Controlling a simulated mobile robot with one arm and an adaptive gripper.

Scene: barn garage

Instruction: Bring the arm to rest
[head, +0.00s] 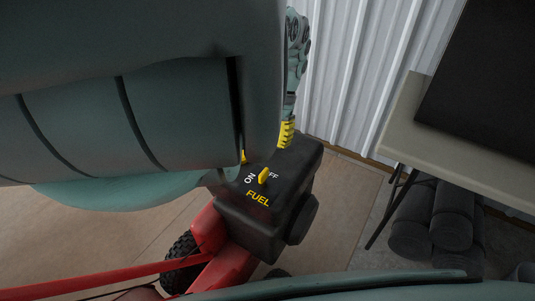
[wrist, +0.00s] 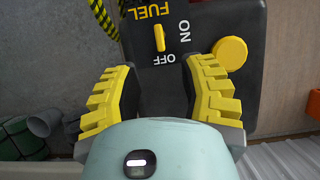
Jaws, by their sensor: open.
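My gripper (wrist: 160,78) is open and empty in the wrist view, its yellow ribbed fingers wide apart. Both fingers show against the black fuel box (wrist: 250,95), with bare box face between them. In the head view a yellow finger (head: 287,133) shows just behind the fuel box (head: 285,190), and the rest of the gripper is mostly hidden by my arm. My arm (head: 180,110) fills the upper left there. The small yellow fuel lever (wrist: 159,37) lies apart from the fingers, one end beside OFF. It also shows in the head view (head: 263,175).
A round yellow knob (wrist: 230,52) sits on the box by the right finger. The box is on a red machine (head: 225,265) with a black wheel (head: 181,262). A table (head: 400,130) stands right, above dark rolls (head: 452,215). A corrugated wall (head: 345,75) is behind.

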